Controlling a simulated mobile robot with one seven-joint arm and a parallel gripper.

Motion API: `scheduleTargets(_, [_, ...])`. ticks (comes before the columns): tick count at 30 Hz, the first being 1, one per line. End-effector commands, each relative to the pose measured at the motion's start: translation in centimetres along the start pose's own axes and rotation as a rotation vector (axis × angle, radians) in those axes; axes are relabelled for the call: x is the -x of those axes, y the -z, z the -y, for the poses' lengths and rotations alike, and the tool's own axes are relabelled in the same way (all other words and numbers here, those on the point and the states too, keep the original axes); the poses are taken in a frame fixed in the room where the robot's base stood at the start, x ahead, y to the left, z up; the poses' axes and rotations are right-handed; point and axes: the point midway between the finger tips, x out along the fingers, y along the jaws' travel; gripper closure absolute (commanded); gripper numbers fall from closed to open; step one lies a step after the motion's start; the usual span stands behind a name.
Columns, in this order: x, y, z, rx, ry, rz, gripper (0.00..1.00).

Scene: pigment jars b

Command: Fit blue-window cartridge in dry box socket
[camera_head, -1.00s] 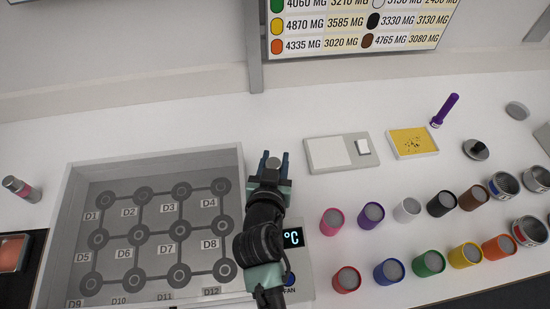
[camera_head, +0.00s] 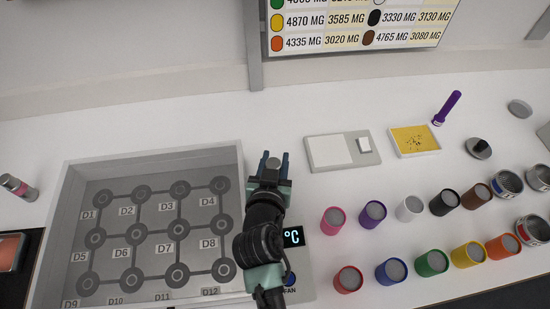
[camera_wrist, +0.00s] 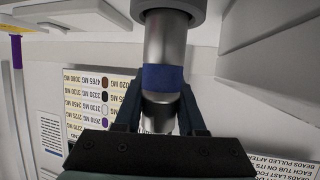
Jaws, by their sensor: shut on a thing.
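My gripper (camera_head: 272,160) is shut on a metallic grey cartridge with a wide blue band. In the wrist view the cartridge (camera_wrist: 165,45) stands between the two dark fingers, with the band (camera_wrist: 162,77) at the fingertips. Its far end meets a wider grey round collar (camera_wrist: 168,8) at the top edge of that view. I cannot tell whether the collar is part of the cartridge or a socket. In the head view only the cartridge's grey end (camera_head: 272,163) shows between the fingers. I cannot make out the dry box socket for certain.
A grey walled tray (camera_head: 150,160) with ringed spots marked D1 to D12 lies left of my arm. A °C display (camera_head: 293,236) is right beside my arm. Several coloured jars stand at the right. A scale-like plate (camera_head: 330,150) and a yellow tray (camera_head: 415,141) lie behind them.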

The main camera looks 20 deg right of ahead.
Motion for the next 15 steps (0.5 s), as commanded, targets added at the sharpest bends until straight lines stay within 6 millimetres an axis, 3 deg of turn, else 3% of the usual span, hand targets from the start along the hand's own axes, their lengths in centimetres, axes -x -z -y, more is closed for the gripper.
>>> scheduleTargets(1, [-0.01, 0.0, 0.01, 0.0, 0.0, -0.001, 0.55])
scheduleTargets(6, [0.0, 0.0, 0.0, 0.0, 0.0, 0.0, 0.26])
scheduleTargets(15, [0.06, -0.08, 0.0, 0.0, 0.0, 0.001, 0.26])
